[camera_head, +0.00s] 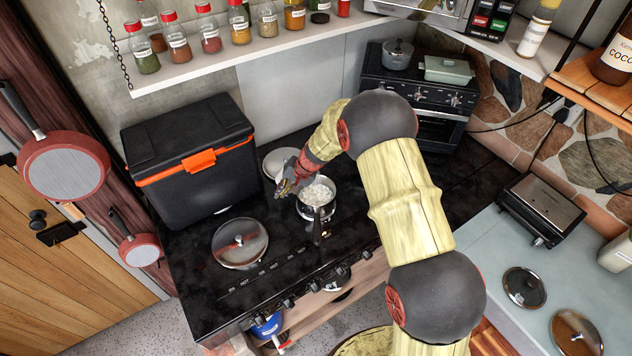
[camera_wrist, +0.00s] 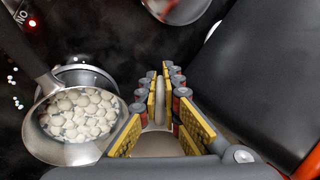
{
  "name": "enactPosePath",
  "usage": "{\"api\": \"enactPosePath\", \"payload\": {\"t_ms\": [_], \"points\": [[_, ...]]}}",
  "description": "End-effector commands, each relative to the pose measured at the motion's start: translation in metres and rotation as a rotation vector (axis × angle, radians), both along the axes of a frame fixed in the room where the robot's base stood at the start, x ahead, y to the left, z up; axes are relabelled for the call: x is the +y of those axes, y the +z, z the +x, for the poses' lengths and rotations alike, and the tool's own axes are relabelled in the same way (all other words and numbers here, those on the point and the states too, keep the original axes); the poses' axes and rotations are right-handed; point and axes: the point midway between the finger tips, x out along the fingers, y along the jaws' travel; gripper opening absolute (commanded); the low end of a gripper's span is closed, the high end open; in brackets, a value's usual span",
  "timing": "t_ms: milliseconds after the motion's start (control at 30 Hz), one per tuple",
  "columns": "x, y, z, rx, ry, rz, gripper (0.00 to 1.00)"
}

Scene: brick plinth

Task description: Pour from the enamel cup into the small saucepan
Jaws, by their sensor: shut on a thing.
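The small saucepan (camera_head: 316,208) stands on the black cooktop, full of white round pieces, its dark handle towards the front. In the wrist view the saucepan (camera_wrist: 40,142) is at the left, beside my fingers. My gripper (camera_head: 287,184) is just left of the saucepan's rim in the head view. In the wrist view my gripper (camera_wrist: 160,105) is shut on a pale piece between its yellow pads, which I take as part of the enamel cup (camera_wrist: 158,145). Most of the cup is hidden, so its tilt and contents cannot be told.
A black cooler box (camera_head: 190,155) stands close at the left; it fills the right of the wrist view (camera_wrist: 265,75). A glass lid (camera_head: 240,243) lies at front left. A pale plate (camera_head: 275,160) lies behind my gripper. A stove (camera_head: 420,95) stands at the back.

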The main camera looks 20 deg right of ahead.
Motion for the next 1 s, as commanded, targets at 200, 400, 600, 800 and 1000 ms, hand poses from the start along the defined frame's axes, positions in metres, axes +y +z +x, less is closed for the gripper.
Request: {"api": "enactPosePath", "payload": {"t_ms": [200,400,600,800,1000], "points": [[0.005,-0.004,0.002,0.029,0.002,-0.049,0.0],[0.009,-0.012,0.004,0.055,-0.001,-0.091,0.0],[0.012,-0.018,0.007,0.075,-0.002,-0.131,0.0],[0.016,-0.024,0.008,0.099,-0.002,-0.168,0.0],[0.018,-0.031,0.009,0.118,-0.005,-0.206,0.0]]}}
